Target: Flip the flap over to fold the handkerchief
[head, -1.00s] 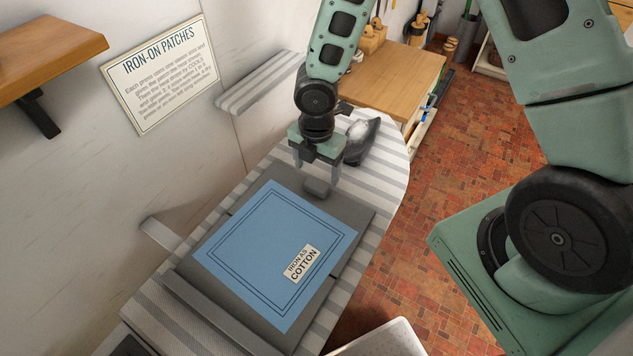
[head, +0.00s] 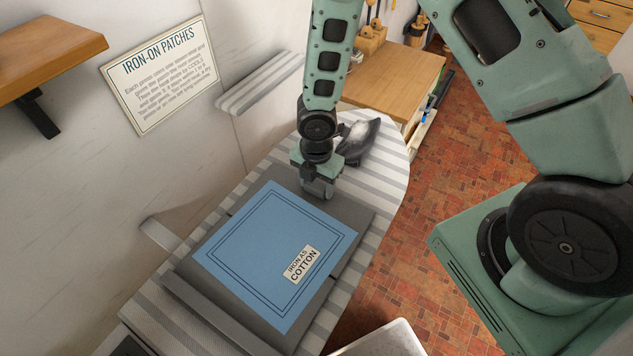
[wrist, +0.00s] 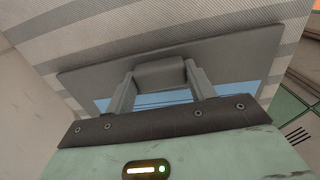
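The blue handkerchief (head: 262,240) lies flat on a dark grey board (head: 352,220) on the striped ironing board. It has a dark double border and a white "IRON AS COTTON" label (head: 301,264). A grey block-shaped tab (wrist: 160,73) stands at the far edge of the grey board, beyond the cloth. My gripper (head: 317,188) points down over the tab, with one finger on each side of it. In the wrist view my gripper (wrist: 159,80) has its fingers close against the tab's sides. Whether they press on it I cannot tell.
An iron (head: 362,141) stands on the ironing board just beyond my gripper. A grey bar (head: 218,315) runs along the near side of the grey board. A wooden bench (head: 398,82) is behind, and a white tub rim (head: 385,340) shows at the bottom.

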